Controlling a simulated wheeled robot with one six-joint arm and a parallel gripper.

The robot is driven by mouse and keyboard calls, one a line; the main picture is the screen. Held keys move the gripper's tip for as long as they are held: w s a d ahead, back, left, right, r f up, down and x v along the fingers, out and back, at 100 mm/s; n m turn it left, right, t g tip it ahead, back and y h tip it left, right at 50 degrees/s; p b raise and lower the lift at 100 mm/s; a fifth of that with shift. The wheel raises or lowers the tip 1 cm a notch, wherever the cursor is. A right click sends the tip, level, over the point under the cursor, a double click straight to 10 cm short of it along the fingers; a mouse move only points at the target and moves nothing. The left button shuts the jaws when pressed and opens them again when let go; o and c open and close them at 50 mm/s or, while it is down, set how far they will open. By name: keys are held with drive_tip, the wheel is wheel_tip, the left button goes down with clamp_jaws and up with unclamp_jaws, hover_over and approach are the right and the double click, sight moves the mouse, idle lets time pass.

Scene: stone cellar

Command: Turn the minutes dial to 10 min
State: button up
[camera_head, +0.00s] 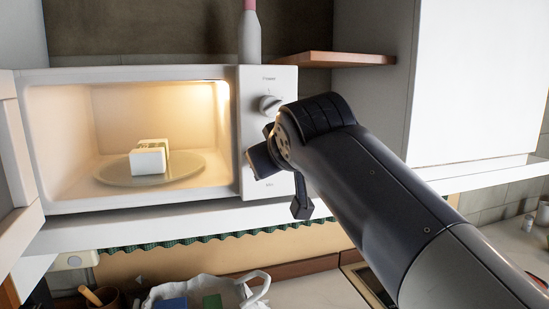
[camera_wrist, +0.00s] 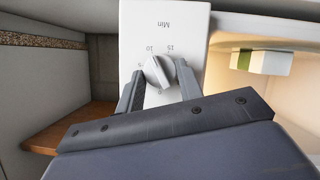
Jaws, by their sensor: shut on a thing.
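The white minutes dial (camera_wrist: 158,72) is on the microwave's white control panel (camera_wrist: 166,17), above a "Min" label that appears upside down in the wrist view. The marks 10 and 15 show beside the dial, with a partly covered 5 on the left. The upper end of its ridge lies near the 10; its exact setting is hard to read. My gripper (camera_wrist: 160,77) is shut on the dial, one finger on each side. In the head view, my gripper (camera_head: 262,160) is at the lower panel and hides this dial. The Power dial (camera_head: 269,104) is above it.
The microwave (camera_head: 140,73) has its door (camera_head: 18,160) open at the left. A white block (camera_head: 148,161) sits on its turntable (camera_head: 190,167). A wooden shelf (camera_head: 335,58) juts out at the upper right. A bottle (camera_head: 250,40) stands on top.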

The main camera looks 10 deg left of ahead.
drive_tip(key=o, duration=1)
drive_tip(key=shift+f, duration=0.1)
drive_tip(key=shift+s, duration=0.1)
drive_tip(key=b+v, duration=0.2)
drive_tip(key=v, duration=0.8)
drive_tip(key=shift+s+d+r, duration=0.2)
drive_tip(key=shift+s, duration=0.05)
drive_tip(key=p+x, duration=0.2)
drive_tip(key=x, duration=0.8)
drive_tip(key=shift+w+a+f, duration=0.15)
drive_tip(key=shift+w+a, duration=0.05)
drive_tip(key=shift+w, duration=0.1)
